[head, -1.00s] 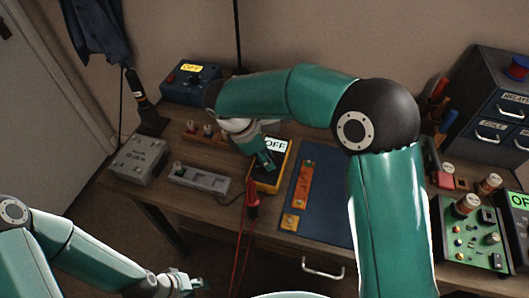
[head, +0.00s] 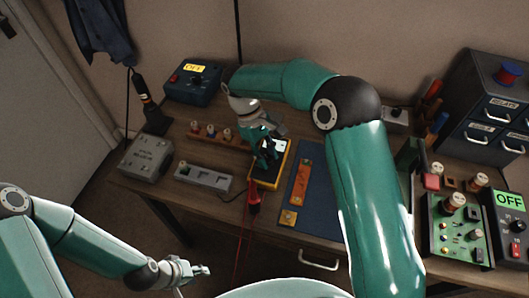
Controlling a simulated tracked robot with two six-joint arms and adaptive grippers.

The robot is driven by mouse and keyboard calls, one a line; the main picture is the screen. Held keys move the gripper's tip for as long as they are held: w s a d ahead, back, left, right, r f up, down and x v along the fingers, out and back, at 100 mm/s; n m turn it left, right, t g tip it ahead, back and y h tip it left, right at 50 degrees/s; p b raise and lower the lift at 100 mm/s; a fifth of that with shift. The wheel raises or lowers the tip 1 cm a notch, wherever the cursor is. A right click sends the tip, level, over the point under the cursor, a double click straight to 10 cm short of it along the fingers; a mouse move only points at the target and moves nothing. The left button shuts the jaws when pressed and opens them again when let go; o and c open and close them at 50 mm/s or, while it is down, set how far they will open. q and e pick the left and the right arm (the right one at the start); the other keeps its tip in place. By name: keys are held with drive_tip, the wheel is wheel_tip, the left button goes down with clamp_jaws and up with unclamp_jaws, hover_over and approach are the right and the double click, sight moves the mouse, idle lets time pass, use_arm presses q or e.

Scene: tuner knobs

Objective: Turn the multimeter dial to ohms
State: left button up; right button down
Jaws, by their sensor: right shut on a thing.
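The yellow-edged multimeter (head: 284,166) stands on the bench left of the blue mat. Its dial is hidden under my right gripper, and most of its screen is covered, so I cannot read it. My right gripper (head: 265,163) reaches down over the multimeter's face and is shut, apparently on the dial. My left gripper (head: 204,271) hangs low in front of the bench, well away from the multimeter; its fingers are too small to tell whether they are open.
Red probes (head: 254,193) with leads hang at the multimeter's front. A grey strip (head: 204,178), a grey box (head: 146,158) and a blue OFF box (head: 192,84) stand to the left. A blue mat (head: 325,200), a green circuit board (head: 457,228) and drawers (head: 492,108) lie right.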

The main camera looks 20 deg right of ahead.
drive_tip(key=m, duration=0.2)
drive_tip(key=m+y, duration=0.1)
drive_tip(key=m, duration=0.1)
drive_tip(key=m+y, duration=0.1)
drive_tip(key=shift+w+d+r+m, duration=0.1)
drive_tip(key=shift+w+d+m, duration=0.15)
drive_tip(key=shift+m, duration=0.15)
drive_tip(key=shift+m+y, duration=1)
drive_tip(key=shift+m, duration=1.2)
drive_tip(key=c, duration=0.8)
unclamp_jaws()
drive_tip(key=shift+c, duration=0.2)
drive_tip(key=shift+s, duration=0.1)
drive_tip(key=v, duration=1.1)
drive_tip(key=shift+w+r, duration=0.3)
drive_tip(key=shift+w, duration=0.05)
